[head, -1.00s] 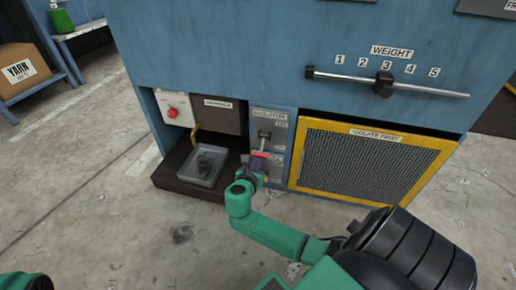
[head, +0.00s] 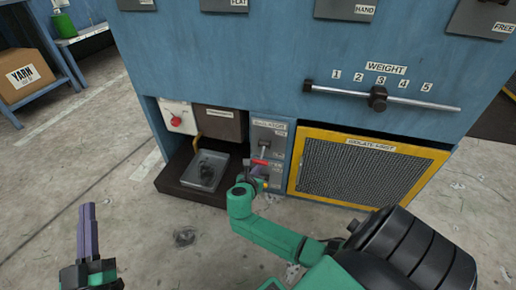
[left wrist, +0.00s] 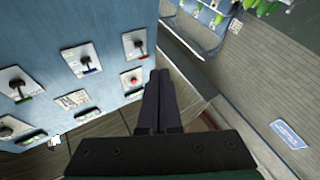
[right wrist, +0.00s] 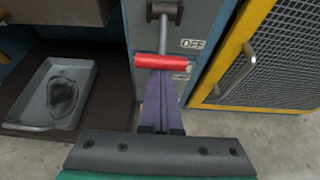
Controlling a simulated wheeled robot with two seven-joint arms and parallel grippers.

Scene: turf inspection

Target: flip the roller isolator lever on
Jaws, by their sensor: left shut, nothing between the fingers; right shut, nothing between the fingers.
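The isolator panel (head: 283,131) is a narrow grey-blue plate low on the blue machine. Its lever has a metal shaft and a red cross handle (head: 260,161) and hangs downward. In the right wrist view the red handle (right wrist: 162,61) is beside the OFF label (right wrist: 193,43). My right gripper (right wrist: 160,78) is shut and empty, its fingertips right at the underside of the handle; whether they touch I cannot tell. In the head view the right gripper (head: 257,172) is just below the handle. My left gripper (head: 87,208) is shut and empty, pointing up, away from the lever.
A yellow-framed mesh guard (head: 362,172) is right of the panel. A grey tray (head: 207,170) on a dark ledge and a white box with a red knob (head: 176,121) are left of it. The weight bar (head: 420,102) is above. The floor in front is clear.

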